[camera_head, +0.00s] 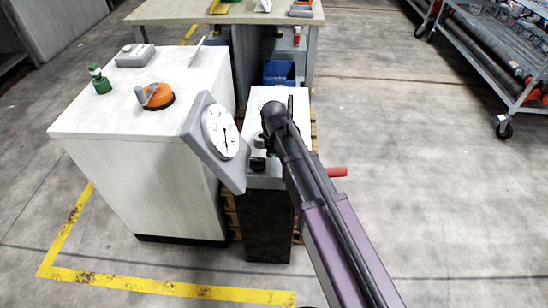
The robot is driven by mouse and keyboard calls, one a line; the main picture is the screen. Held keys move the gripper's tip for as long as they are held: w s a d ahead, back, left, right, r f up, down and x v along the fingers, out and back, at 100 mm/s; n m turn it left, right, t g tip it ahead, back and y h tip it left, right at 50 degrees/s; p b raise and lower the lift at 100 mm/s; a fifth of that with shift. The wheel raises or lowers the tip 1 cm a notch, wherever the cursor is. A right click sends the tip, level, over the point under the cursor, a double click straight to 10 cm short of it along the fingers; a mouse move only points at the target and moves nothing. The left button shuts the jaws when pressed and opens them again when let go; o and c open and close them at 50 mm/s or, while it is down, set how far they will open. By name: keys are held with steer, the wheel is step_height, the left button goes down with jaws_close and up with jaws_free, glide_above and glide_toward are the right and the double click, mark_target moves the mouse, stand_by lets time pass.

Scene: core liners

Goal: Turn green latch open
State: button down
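A green knob-like piece (100,80) stands upright near the back left of the white cabinet top (100,120). It is the only green fitting I see, but it is too small to tell whether it is the latch or how it is turned. My arm reaches up from the bottom right to a dark joint above the narrow white stand. Dark parts below that joint may be my gripper, partly hidden by the arm and the gauge. Its fingers cannot be made out. These parts are well to the right of the green piece and apart from it.
An orange round piece with a grey handle (157,96) and a grey box (135,55) share the cabinet top. A tilted dial gauge (221,131) stands between cabinet and narrow stand (262,97). Open floor lies right.

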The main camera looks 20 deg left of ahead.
steer(key=shift+m, duration=0.3)
steer(key=m, duration=0.4)
steer(key=shift+d, duration=0.2)
steer(key=m, duration=0.4)
steer(key=shift+s+d+m, duration=0.1)
steer(key=shift+d+m, duration=0.05)
steer(key=shift+m, duration=0.15)
steer(key=m, duration=0.4)
steer(key=shift+s+d+m, duration=0.1)
steer(key=shift+s+m, duration=0.05)
steer(key=shift+m, duration=0.15)
steer(key=m, duration=0.4)
steer(key=shift+s+d, duration=0.1)
steer(key=shift+s, duration=0.05)
steer(key=c, duration=0.6)
jaws_free()
